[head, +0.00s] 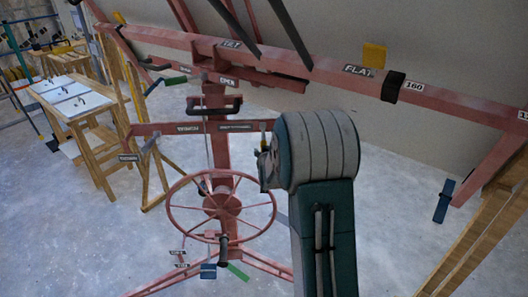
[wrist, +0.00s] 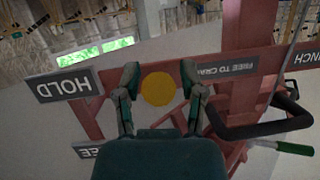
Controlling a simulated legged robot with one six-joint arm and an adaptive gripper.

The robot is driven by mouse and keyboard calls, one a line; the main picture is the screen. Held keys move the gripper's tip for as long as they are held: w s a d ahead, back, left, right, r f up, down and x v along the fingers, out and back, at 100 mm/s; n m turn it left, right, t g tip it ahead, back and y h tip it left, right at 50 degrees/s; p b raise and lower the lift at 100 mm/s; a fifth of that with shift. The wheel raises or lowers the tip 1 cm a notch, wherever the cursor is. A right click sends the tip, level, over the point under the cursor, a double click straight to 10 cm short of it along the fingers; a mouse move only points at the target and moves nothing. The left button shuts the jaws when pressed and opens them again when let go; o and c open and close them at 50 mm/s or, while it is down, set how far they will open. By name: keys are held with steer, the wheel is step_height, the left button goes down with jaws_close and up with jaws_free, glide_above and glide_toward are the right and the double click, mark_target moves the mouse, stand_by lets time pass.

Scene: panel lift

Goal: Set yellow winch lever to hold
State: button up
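The yellow winch lever shows in the wrist view as a round yellow knob (wrist: 158,88), seen end-on. My gripper (wrist: 160,76) is open, with one finger on each side of the knob and a visible gap to each. Whether the knob lies fully between the fingertips or just beyond them, I cannot tell. A dark HOLD plate (wrist: 68,85) is left of the knob, its lettering upside down. A second plate, partly cut off and ending in EE (wrist: 88,150), is below it. In the head view my gripper (head: 264,168) is mostly hidden by my arm; a small yellow bit (head: 263,127) shows above it.
The red panel lift carries a spoked wheel (head: 221,206) just left of my gripper. A black handle (wrist: 262,122) is right of my gripper in the wrist view. A large pale panel (head: 430,145) leans behind. A wooden table (head: 72,103) stands far left. Concrete floor is open at right.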

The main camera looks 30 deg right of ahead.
steer(key=shift+r, duration=0.15)
steer(key=shift+s, duration=0.15)
steer(key=v, duration=1.1)
steer(key=shift+s+a, duration=0.15)
steer(key=shift+s, duration=0.1)
stand_by(0.3)
steer(key=s+a+r+n+g+y, duration=0.1)
steer(key=s+a+r+g+y, duration=0.1)
steer(key=s+a+r, duration=0.3)
steer(key=s+a+r+n+g+y, duration=0.1)
steer(key=s+a+n+y, duration=0.15)
steer(key=a, duration=0.45)
steer(key=s+a+n+g, duration=0.1)
steer(key=s+a, duration=0.3)
steer(key=s, duration=0.5)
steer(key=s+a+r+n+g+y, duration=0.1)
steer(key=s+a+g, duration=0.2)
steer(key=s, duration=0.6)
steer(key=shift+s+a+r+g, duration=0.15)
steer(key=shift+a+r+g, duration=0.25)
steer(key=shift+a, duration=0.15)
